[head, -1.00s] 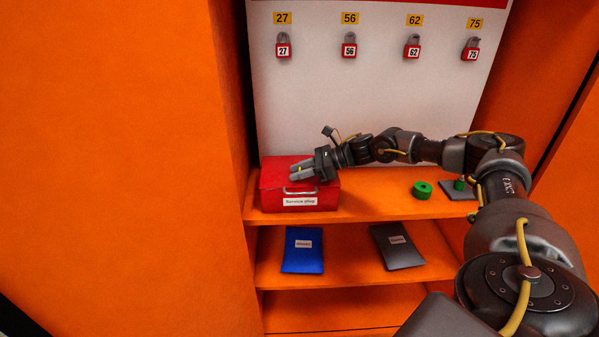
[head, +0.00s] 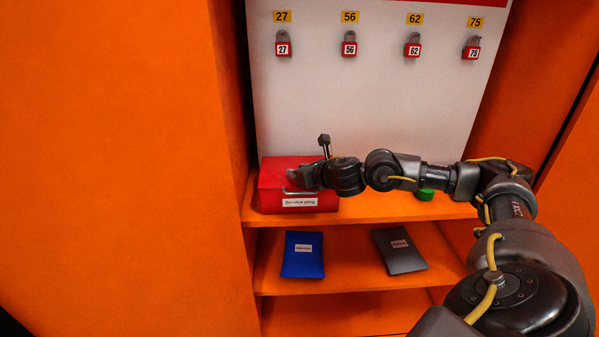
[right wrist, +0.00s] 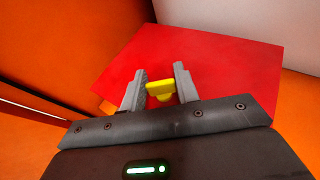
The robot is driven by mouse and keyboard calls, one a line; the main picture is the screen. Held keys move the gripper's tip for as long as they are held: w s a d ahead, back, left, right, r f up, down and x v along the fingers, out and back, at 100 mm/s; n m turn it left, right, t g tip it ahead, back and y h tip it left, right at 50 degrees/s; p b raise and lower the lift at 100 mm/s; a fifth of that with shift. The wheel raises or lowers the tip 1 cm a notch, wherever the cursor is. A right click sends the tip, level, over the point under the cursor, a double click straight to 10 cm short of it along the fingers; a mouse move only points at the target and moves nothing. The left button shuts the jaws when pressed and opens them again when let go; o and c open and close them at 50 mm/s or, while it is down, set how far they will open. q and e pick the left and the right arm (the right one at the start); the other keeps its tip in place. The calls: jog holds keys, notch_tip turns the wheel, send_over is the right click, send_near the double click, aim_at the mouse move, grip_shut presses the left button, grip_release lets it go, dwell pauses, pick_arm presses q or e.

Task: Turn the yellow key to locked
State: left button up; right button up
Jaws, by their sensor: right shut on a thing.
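The yellow key (right wrist: 160,90) sits on the top face of the red box (right wrist: 215,62), between the two grey fingers of my right gripper (right wrist: 158,84). In the head view the red box (head: 270,185), labelled "Service plug", stands on the left of the upper orange shelf. My right gripper (head: 300,179) is over its top there, and the hand and wrist hide the key. No lock markings are readable. My left gripper is not in view.
Several red padlocks, such as the one numbered 56 (head: 349,48), hang on the white back board (head: 350,115). A green ring (head: 425,194) is partly behind my right arm. A blue folder (head: 302,262) and a dark grey folder (head: 405,258) lie on the lower shelf.

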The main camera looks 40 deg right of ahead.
jog(key=shift+a+r+m+h+p, duration=0.1)
jog(key=shift+m+h+p, duration=0.15)
jog(key=shift+m+h, duration=0.3)
jog(key=shift+a+r+m+h+p, duration=0.1)
jog(key=shift+m+h+p, duration=0.1)
jog(key=shift+m+h, duration=0.3)
jog(key=m+g+h+p, duration=0.1)
jog(key=m+h+p, duration=0.1)
jog(key=m+h, duration=0.1)
jog(key=shift+d+g+h, duration=0.1)
jog(key=shift+g+h, duration=0.15)
jog(key=shift+g, duration=0.05)
jog(key=shift+m+g+h+p, duration=0.3)
jog(key=shift+m+h+p, duration=0.25)
jog(key=shift+h+p, duration=0.05)
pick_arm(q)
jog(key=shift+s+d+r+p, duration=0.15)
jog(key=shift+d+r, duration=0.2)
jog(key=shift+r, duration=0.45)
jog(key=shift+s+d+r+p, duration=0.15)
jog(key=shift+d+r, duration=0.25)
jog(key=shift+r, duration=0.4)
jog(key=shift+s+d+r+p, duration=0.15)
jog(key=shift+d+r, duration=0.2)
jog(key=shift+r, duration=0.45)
pick_arm(e)
jog(key=shift+d+f+m+g+h, duration=0.1)
jog(key=shift+m+g+h, duration=0.2)
jog(key=shift+m+h, duration=0.25)
jog(key=o, duration=1)
